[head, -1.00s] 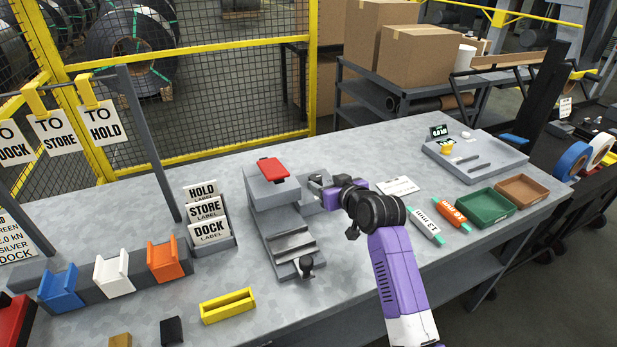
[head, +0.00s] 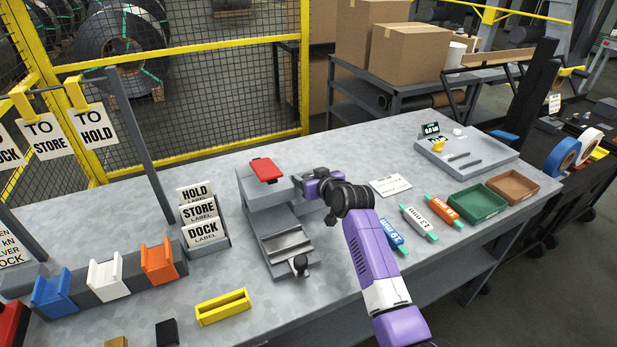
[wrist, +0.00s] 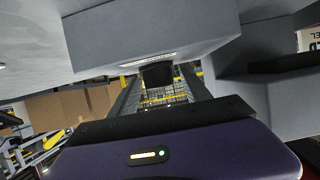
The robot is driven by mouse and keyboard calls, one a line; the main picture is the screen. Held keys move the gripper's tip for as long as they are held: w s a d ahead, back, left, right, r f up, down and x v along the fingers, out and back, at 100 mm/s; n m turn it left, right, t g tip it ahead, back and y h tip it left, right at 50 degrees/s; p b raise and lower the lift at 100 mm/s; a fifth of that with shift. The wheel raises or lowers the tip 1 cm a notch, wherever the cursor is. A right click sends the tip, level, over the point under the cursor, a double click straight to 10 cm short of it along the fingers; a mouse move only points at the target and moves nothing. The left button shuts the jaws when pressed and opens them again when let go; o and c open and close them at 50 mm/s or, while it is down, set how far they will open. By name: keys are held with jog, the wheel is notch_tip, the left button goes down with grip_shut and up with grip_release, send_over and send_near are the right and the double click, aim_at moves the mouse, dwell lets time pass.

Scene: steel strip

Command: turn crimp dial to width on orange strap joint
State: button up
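The grey crimp machine (head: 277,215) with a red top pad (head: 267,170) stands mid-bench. My gripper (head: 309,187) is at its right side, partly hidden by my wrist. In the wrist view its two grey fingers (wrist: 160,90) are spread, with a black block (wrist: 157,74), apparently the dial, between their tips. I cannot tell whether they touch it. A pale marked strip (wrist: 148,60) runs above it, too small to read. The orange strap joint (head: 444,211) lies right of my arm, its printed width hard to read. A white joint (head: 419,223) marked 13 mm and a blue one (head: 393,236) lie beside it.
A white card (head: 390,185) lies behind the joints. Green (head: 478,205) and brown (head: 512,187) trays stand at right. A label rack (head: 222,236) and coloured holders (head: 106,277) stand at left.

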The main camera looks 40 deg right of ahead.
grip_shut()
jog(key=shift+f+n+y+b, duration=0.15)
jog(key=shift+n+y+b, duration=0.2)
jog(key=shift+b, duration=0.4)
jog(key=shift+d+f+n+y+b, duration=0.1)
jog(key=shift+n+y+b, duration=0.2)
jog(key=shift+b, duration=0.2)
jog(key=n+y+b, duration=0.1)
jog(key=b, duration=0.1)
jog(key=n+y+b, duration=0.1)
jog(key=b, duration=0.1)
jog(key=shift+f+t+y, duration=0.15)
jog(key=shift+t+y, duration=0.15)
jog(key=shift+y, duration=0.05)
jog(key=n+y+b, duration=0.3)
jog(key=b, duration=0.2)
jog(key=shift+y+b, duration=0.3)
jog(key=shift+b, duration=0.1)
jog(key=n+g+y+b, duration=0.1)
jog(key=n+y+b, duration=0.1)
jog(key=b, duration=0.1)
jog(key=shift+r+n+g, duration=0.25)
jog(key=shift+r+g, duration=0.05)
jog(key=shift+g, duration=0.1)
jog(key=shift+y, duration=0.4)
